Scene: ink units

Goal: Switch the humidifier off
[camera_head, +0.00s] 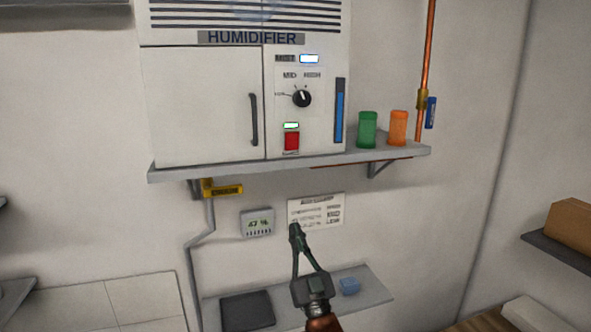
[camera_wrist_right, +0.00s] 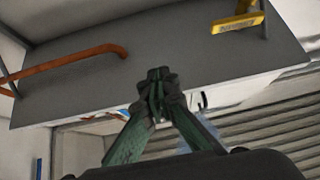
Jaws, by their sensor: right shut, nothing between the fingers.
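The humidifier (camera_head: 200,100) is a white cabinet with a handled door, standing on a grey wall shelf. Its right panel holds a black knob (camera_head: 302,98), a lit MIST lamp (camera_head: 309,58), a red switch (camera_head: 291,141) with a lit white indicator (camera_head: 291,125) above it, and a blue level gauge (camera_head: 339,110). My right gripper (camera_head: 295,229) is shut and empty, below the shelf in front of the wall card. In the right wrist view its closed fingertips (camera_wrist_right: 158,75) point up toward the shelf's underside. My left gripper is in neither view.
A copper pipe (camera_head: 427,50) runs at right. A yellow valve handle (camera_head: 222,190), a humidity display (camera_head: 257,222) and a card (camera_head: 330,208) are below. A lower shelf (camera_head: 375,290) holds a blue block (camera_head: 350,286).

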